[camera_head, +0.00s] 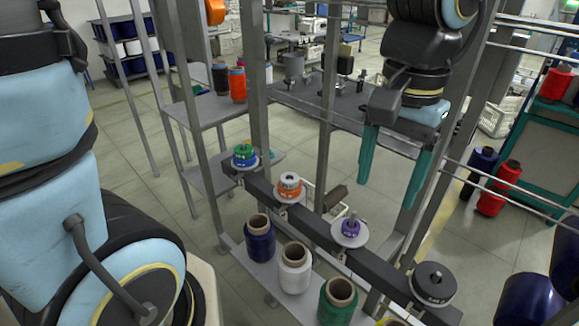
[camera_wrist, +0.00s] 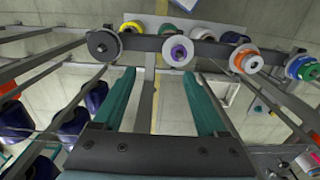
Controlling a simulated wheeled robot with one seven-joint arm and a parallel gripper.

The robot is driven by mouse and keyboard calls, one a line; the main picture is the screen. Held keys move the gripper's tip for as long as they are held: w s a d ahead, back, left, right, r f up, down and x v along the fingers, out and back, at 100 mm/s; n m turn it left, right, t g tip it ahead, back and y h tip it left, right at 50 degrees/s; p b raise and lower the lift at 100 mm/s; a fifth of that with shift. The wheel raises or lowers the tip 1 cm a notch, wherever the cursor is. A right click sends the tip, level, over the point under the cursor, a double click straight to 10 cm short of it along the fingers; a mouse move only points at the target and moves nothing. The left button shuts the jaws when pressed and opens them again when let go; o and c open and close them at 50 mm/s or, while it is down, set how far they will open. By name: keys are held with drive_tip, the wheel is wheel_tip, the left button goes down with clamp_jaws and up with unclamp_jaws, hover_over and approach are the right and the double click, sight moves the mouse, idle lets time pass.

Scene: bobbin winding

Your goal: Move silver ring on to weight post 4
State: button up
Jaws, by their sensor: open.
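My gripper (camera_head: 386,192) is open and empty, its two teal fingers pointing down above and behind the rail. It also shows in the wrist view (camera_wrist: 162,76), with nothing between the fingers. The dark rail (camera_head: 318,229) carries a row of weight posts on pale discs. Then comes a purple ring (camera_head: 350,228), and a dark grey disc (camera_head: 433,281) at the near right. Post numbers are not readable.
Thread spools stand in front of the rail: blue (camera_head: 259,240), white (camera_head: 295,268) and green (camera_head: 338,302). Upright metal frame posts (camera_head: 327,120) and slanting rods (camera_head: 515,185) surround the gripper. Red spools (camera_head: 500,187) stand at right.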

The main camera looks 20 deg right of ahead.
drive_tip(key=w+a+p, duration=0.1)
drive_tip(key=w+a, duration=0.3)
drive_tip(key=w, duration=0.4)
drive_tip(key=w+a+p, duration=0.1)
drive_tip(key=w+a, duration=0.4)
drive_tip(key=w, duration=0.3)
drive_tip(key=b, duration=0.6)
hover_over(289, 179)
wheel_tip(289, 179, down, 6)
drive_tip(key=shift+r, duration=0.1)
drive_tip(key=shift+f+b, duration=0.7)
drive_tip(key=shift+f, duration=0.95)
drive_tip(key=shift+c, duration=0.2)
clamp_jaws()
drive_tip(key=shift+r, duration=0.1)
drive_tip(key=shift+r+p, duration=1.2)
drive_tip(key=shift+p, duration=0.05)
